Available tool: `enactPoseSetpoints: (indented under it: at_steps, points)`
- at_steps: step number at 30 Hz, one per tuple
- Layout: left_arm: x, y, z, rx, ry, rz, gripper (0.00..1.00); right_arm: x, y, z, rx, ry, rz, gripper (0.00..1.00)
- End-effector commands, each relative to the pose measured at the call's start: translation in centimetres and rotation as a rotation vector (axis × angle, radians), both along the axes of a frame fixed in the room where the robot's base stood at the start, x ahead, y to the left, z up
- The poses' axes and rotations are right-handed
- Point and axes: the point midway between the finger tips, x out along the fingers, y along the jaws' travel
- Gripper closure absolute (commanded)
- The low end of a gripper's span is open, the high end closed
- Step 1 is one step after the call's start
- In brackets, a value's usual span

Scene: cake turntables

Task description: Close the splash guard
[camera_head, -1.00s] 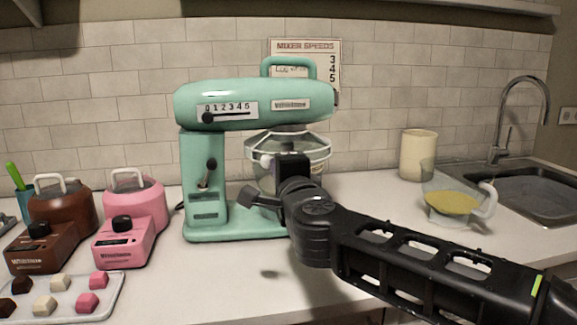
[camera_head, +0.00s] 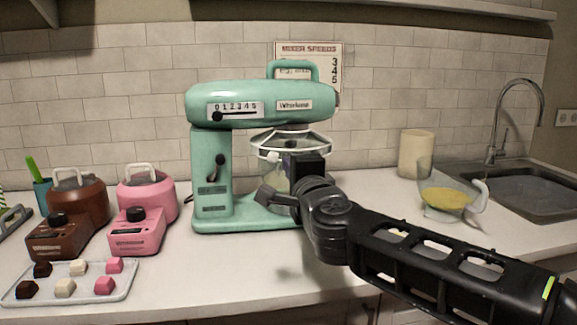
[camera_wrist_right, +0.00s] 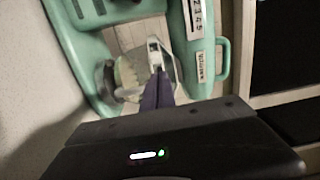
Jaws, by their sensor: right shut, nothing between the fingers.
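The splash guard (camera_head: 290,142) is a clear ring with a pale rim around the top of the mixer bowl, under the head of the mint-green mixer (camera_head: 225,165). In the right wrist view the guard (camera_wrist_right: 172,62) shows beside the mixer head, with a white piece (camera_wrist_right: 153,45) near its edge. My right gripper (camera_wrist_right: 158,76) is shut and empty, its fingertips close to that white piece; I cannot tell whether they touch. In the head view my right wrist stands before the bowl and hides the fingers and part of the bowl. My left gripper is not in view.
Brown (camera_head: 78,200) and pink (camera_head: 147,195) small appliances and a tray (camera_head: 118,290) of coloured cubes stand on the left. A clear jug (camera_head: 447,195) with yellow contents, a cream canister (camera_head: 416,154) and a sink (camera_head: 545,190) are on the right. The counter front is mostly clear.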

Motion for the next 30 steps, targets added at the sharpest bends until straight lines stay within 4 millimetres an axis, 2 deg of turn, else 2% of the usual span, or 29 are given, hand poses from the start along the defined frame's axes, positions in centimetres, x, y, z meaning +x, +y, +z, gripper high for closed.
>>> enactPoseSetpoints:
  at_steps: [9,13,30]
  points:
    - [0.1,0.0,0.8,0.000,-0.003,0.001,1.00,-3.5,4.8,-0.1,-0.001,0.003,-0.002,1.00]
    - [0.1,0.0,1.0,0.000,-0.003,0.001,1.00,-4.4,6.0,-0.2,-0.001,0.004,-0.004,1.00]
    - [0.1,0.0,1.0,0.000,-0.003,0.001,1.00,-4.9,6.5,-0.3,-0.001,0.003,-0.007,1.00]
